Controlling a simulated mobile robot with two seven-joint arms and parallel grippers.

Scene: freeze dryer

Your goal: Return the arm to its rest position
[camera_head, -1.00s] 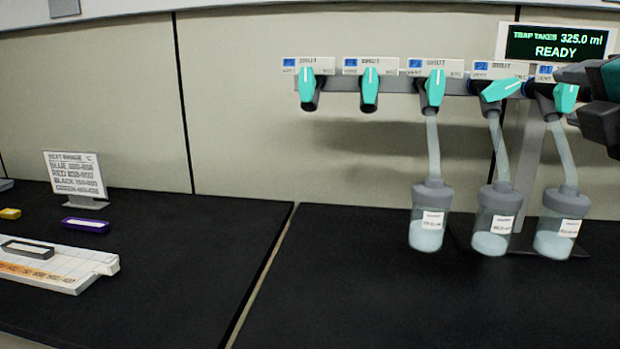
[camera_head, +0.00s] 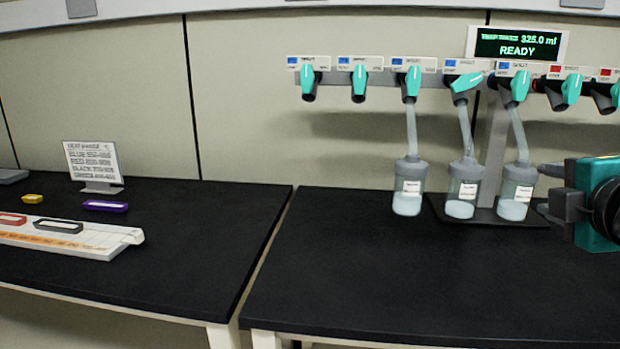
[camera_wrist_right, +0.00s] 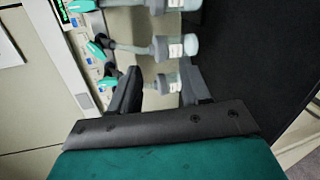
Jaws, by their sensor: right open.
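My right gripper (camera_head: 546,190) is at the right edge of the head view, just right of the rightmost flask (camera_head: 516,192). Its two fingers are apart with nothing seen between them that it grips. In the right wrist view the open fingers (camera_wrist_right: 160,88) point toward the flasks and the manifold, which appear turned sideways. Whether the fingers touch the rightmost flask is unclear, but it hangs upright. My left gripper is not in view.
Two more flasks (camera_head: 408,188) (camera_head: 462,190) hang from the manifold's teal-handled valves (camera_head: 410,80). The display (camera_head: 517,45) reads READY. A white rack (camera_head: 100,240) and a label sign (camera_head: 92,163) stand at left. The bench front is clear.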

